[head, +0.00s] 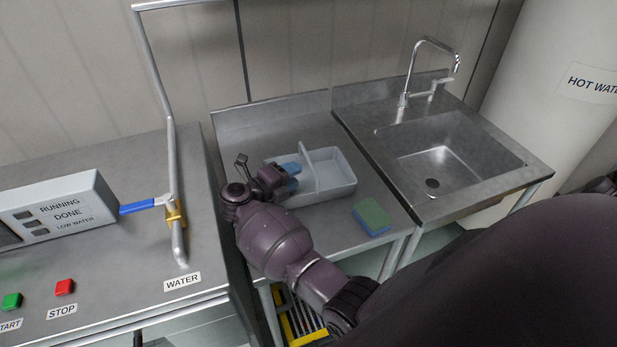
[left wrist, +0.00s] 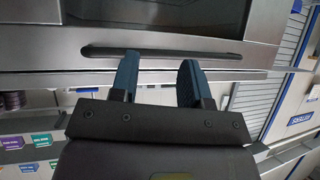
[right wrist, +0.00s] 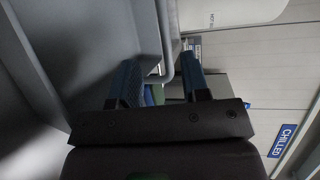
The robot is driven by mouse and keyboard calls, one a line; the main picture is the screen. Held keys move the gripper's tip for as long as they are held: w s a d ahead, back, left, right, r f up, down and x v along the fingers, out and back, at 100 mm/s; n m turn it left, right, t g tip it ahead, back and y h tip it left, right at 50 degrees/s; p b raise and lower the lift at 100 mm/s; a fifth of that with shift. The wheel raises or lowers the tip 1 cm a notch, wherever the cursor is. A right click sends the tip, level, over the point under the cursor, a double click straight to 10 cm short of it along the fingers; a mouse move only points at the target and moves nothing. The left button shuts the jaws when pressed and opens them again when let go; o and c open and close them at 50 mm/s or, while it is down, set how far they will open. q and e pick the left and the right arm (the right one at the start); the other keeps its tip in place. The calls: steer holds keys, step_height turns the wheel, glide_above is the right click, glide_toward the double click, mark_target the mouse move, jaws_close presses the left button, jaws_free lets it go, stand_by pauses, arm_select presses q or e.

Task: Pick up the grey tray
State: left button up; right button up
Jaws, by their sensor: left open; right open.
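The grey tray (head: 337,181), a pale open caddy with a raised divider, sits on the metal table between the machine counter and the sink. My right gripper (head: 291,176) is open at the tray's left end, its blue fingers over that end and hiding part of it. In the right wrist view the fingers of my right gripper (right wrist: 162,82) are apart, with a pale edge between them; I cannot tell whether they touch it. My left gripper (left wrist: 157,80) is open and empty in the left wrist view, facing a steel front; it is not in the head view.
A green and blue sponge (head: 372,217) lies right of the tray near the table's front edge. A sink (head: 440,160) with a tall faucet stands to the right. A bent metal pipe (head: 172,150) with a blue-handled valve rises on the left. A dark handle (left wrist: 170,57) crosses the steel front.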

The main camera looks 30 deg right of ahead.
mark_target(309, 164)
steer(key=x, duration=0.2)
steer(key=p+x, duration=0.1)
steer(key=x, duration=0.2)
steer(key=shift+w+d+r, duration=0.3)
steer(key=shift+w+d, duration=0.05)
steer(key=shift+d+f, duration=0.15)
steer(key=shift+d, duration=0.15)
jaws_close()
